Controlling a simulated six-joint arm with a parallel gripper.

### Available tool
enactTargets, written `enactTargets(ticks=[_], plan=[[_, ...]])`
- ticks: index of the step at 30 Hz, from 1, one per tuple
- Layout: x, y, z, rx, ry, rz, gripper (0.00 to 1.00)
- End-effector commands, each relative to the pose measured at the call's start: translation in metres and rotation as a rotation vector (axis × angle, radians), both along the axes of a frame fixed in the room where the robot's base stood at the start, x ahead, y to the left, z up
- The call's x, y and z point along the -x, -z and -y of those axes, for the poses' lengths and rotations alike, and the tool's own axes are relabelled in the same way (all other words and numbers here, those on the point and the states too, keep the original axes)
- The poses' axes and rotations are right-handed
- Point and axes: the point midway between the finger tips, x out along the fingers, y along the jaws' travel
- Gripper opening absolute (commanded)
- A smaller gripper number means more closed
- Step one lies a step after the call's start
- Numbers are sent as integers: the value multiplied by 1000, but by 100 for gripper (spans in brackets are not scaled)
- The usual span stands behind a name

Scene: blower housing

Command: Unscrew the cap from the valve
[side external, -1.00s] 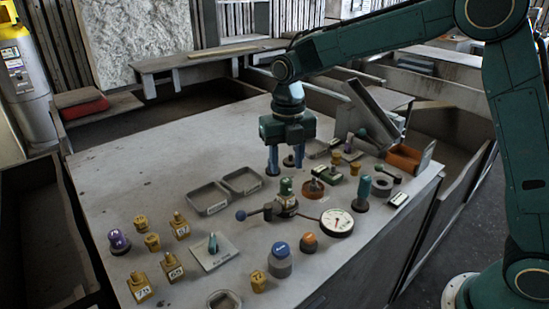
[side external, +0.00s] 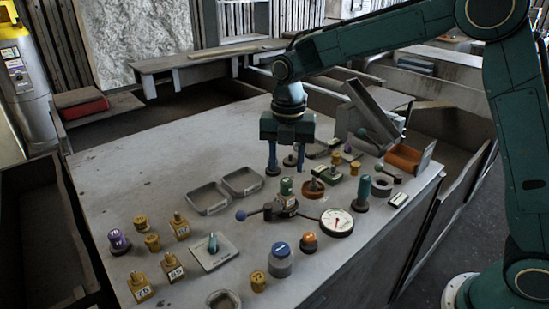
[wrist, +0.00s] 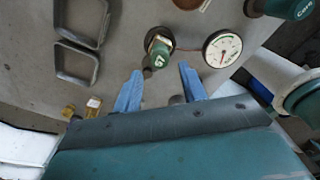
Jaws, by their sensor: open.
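The valve (side external: 284,206) stands on the bench with a green cap (side external: 286,186) on its top. A lever with a dark blue ball end extends from its left, and a round white gauge (side external: 337,222) is at its right. In the wrist view the green cap (wrist: 160,48) lies just beyond the fingertips, and the gauge (wrist: 222,48) is to its right. My gripper (side external: 286,165) is open and empty, above and behind the valve in the side view. Its two blue fingers, also in the wrist view (wrist: 160,78), are apart and do not touch the cap.
Two shallow grey trays (side external: 242,181) lie left of the gripper. A teal-topped piece (side external: 363,190), an orange bin (side external: 408,158) and several small parts crowd the right. Yellow pieces and a blue-topped jar (side external: 280,260) stand in front. The bench's back left is clear.

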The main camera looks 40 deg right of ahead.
Motion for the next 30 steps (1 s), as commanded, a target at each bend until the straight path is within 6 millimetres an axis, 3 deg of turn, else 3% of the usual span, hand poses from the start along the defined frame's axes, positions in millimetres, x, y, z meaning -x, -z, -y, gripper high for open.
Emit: enactTargets(ticks=[27,30], plan=[[0,0,0,0,717,0,42],[0,10,0,2,713,-4,42]])
